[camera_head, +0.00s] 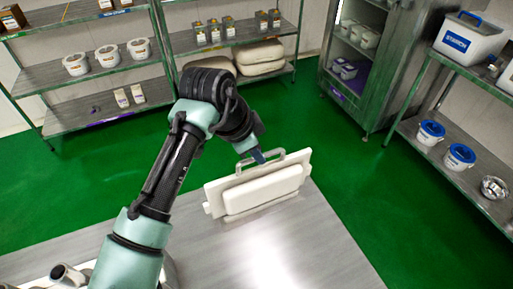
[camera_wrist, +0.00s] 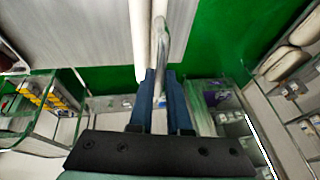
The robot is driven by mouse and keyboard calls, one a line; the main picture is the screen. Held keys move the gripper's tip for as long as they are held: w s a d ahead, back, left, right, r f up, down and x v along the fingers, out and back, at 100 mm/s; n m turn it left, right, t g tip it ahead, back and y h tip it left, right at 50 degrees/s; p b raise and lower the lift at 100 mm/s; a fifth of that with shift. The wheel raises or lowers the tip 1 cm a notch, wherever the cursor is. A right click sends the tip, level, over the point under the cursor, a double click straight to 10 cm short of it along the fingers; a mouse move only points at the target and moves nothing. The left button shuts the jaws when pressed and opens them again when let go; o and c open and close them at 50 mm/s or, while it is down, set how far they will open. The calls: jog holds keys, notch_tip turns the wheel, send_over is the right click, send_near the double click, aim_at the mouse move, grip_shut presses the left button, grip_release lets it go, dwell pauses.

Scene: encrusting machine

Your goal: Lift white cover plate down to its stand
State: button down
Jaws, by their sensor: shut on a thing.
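The white cover plate (camera_head: 262,190) is upright and slightly tilted in the picture, at the far edge of the steel table. It has a thick raised middle and a grey bar handle (camera_head: 283,158) on its top edge. My gripper (camera_head: 258,157) is shut on this handle from above. In the wrist view the blue fingers (camera_wrist: 159,88) close around the handle, and the white plate (camera_wrist: 139,35) shows edge-on beside it. A thin grey strip (camera_head: 262,208) runs along the plate's lower edge. I cannot tell whether it is the stand or a shadow, nor whether the plate rests there.
The bare steel tabletop (camera_head: 290,245) is clear in front of the plate. Green floor (camera_head: 350,200) lies beyond. Shelves with white tubs (camera_head: 107,57) stand at the back left, a steel cabinet (camera_head: 375,60) at the back, and a rack with blue-lidded buckets (camera_head: 459,157) at the right.

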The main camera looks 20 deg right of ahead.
jog(key=shift+f+b, duration=0.3)
jog(key=shift+f, duration=0.45)
jog(key=c, duration=0.8)
grip_release()
jog(key=shift+o, duration=1)
jog(key=shift+f, duration=0.1)
jog(key=p+v, duration=0.5)
jog(key=v, duration=0.2)
jog(key=shift+r+p, duration=0.3)
jog(key=shift+p, duration=0.1)
